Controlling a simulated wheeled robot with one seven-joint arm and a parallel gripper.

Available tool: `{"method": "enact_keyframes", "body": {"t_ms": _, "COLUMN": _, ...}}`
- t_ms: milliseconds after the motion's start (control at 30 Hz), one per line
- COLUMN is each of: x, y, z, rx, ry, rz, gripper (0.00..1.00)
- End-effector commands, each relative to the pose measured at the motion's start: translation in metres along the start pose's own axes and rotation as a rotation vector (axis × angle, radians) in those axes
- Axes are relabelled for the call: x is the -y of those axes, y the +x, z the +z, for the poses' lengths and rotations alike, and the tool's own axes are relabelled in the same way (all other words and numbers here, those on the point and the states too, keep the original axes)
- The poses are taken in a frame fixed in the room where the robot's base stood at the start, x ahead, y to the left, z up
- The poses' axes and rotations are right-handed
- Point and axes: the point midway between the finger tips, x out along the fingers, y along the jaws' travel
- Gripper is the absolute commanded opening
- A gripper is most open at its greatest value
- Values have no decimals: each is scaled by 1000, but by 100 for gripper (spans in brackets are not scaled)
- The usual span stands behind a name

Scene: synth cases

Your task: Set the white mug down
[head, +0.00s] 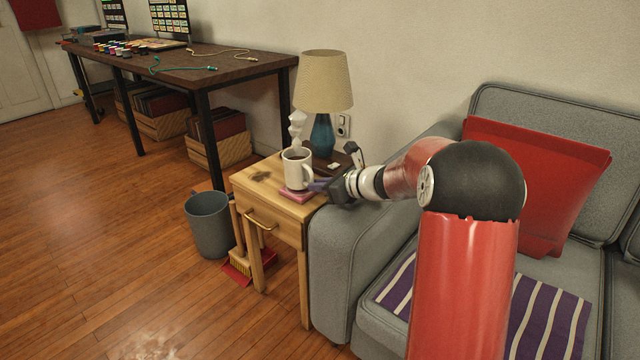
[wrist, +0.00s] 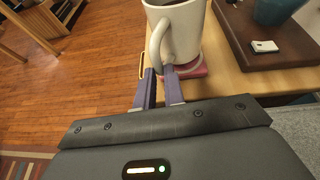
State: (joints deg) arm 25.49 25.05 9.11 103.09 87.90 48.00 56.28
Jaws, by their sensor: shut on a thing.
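The white mug (head: 296,170) is upright over a pink coaster (head: 291,197) on the small wooden side table (head: 262,185). Something dark shows inside it. In the wrist view the mug (wrist: 184,30) has its handle towards me, and part of the coaster (wrist: 196,70) shows at its base. I cannot tell whether the mug touches the coaster or is just above it. My gripper (head: 318,186) reaches in from the right. Its purple fingers (wrist: 162,72) are shut on the mug's handle.
A blue lamp (head: 322,135) stands behind the mug, beside a white figurine (head: 297,130). A brown flat box (wrist: 262,38) with a small white item on it lies right of the mug. The grey sofa (head: 345,240) adjoins the table. The table's front left is bare apart from a dark stain.

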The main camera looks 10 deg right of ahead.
Motion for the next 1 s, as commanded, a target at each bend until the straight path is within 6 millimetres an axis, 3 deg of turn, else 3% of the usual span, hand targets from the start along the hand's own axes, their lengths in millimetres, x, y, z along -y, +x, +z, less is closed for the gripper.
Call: {"method": "enact_keyframes", "body": {"t_ms": 1000, "x": 0, "y": 5, "z": -11, "rx": 3, "ry": -2, "rz": 0, "gripper": 0}}
